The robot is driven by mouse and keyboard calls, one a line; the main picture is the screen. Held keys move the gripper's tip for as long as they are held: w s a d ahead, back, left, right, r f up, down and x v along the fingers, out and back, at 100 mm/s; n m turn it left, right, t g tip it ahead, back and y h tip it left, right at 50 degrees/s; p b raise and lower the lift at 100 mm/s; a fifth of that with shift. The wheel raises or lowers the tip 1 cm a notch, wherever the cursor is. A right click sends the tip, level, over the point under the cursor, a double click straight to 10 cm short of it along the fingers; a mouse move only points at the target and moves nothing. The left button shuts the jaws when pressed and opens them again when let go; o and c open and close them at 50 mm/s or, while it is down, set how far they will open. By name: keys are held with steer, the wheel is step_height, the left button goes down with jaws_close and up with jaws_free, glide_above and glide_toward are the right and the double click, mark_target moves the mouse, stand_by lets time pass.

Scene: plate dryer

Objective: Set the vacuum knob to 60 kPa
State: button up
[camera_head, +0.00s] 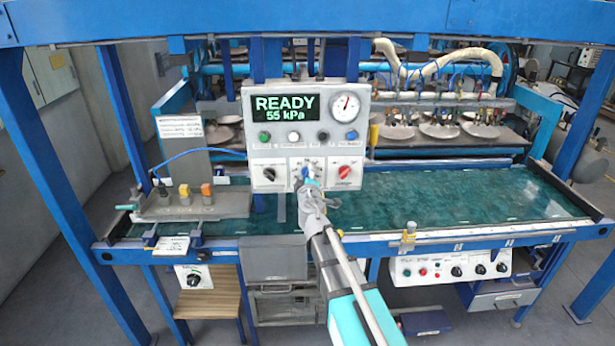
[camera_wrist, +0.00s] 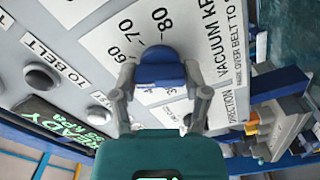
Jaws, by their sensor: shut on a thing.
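The blue vacuum knob (camera_head: 306,173) is the middle one of three on the lower part of the white control panel (camera_head: 258,142). My gripper (camera_head: 311,189) is at this knob and partly covers it. In the wrist view the knob (camera_wrist: 160,68) sits between the two fingers of my gripper (camera_wrist: 160,84), which are shut on its sides. Printed marks 60, 70 and 80 show beside the knob; lower marks are partly hidden. I cannot make out a pointer line on the knob. The green display (camera_head: 286,108) reads READY and 55 kPa.
A black knob (camera_head: 269,174) is left of the vacuum knob and a red knob (camera_head: 345,172) is right of it. A round gauge (camera_head: 346,106) and several push buttons sit above. Blue frame posts stand at both sides.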

steer(key=shift+m, duration=1.5)
steer(key=o, duration=1.2)
steer(key=shift+c, duration=0.2)
steer(key=s, duration=0.7)
steer(key=shift+s, duration=0.25)
